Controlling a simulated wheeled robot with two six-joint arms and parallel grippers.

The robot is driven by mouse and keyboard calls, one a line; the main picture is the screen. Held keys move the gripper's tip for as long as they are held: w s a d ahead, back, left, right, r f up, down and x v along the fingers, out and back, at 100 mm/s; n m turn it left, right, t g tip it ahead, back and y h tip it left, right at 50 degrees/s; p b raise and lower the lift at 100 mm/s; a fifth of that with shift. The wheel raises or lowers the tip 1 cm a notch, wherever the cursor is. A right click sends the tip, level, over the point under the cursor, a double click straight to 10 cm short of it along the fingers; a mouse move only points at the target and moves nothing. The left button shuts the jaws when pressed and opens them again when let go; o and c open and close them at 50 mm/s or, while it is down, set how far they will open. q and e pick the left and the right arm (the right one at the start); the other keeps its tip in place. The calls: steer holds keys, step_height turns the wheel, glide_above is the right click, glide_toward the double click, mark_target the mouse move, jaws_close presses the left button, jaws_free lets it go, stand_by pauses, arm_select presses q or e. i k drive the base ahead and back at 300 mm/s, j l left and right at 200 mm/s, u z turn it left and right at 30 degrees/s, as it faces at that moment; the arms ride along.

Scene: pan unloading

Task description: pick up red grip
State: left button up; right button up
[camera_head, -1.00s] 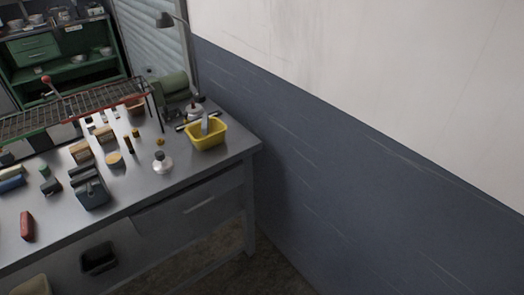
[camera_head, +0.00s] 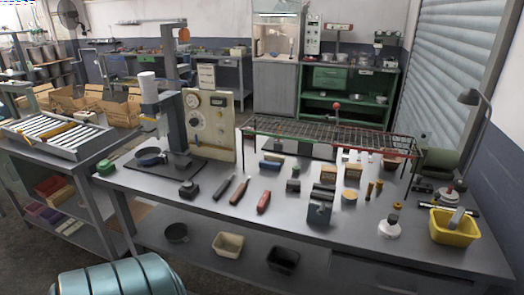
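A red grip (camera_head: 263,202) lies flat near the front edge of the grey workbench (camera_head: 345,238), left of a dark blue-grey vise-like block (camera_head: 319,208). Just left of it lies a tool with a dark red handle (camera_head: 239,191), and then a black-handled tool (camera_head: 223,187). Neither gripper shows in the head view. Nothing covers the red grip.
A wire rack (camera_head: 330,135) stands across the back of the bench. A gauge panel (camera_head: 209,125) stands left and a yellow basket (camera_head: 454,228) right. Bins sit on the shelf below. A teal ribbed object (camera_head: 118,275) is at the bottom left.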

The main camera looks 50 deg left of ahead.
mark_target(261, 204)
steer(key=u, duration=1.65)
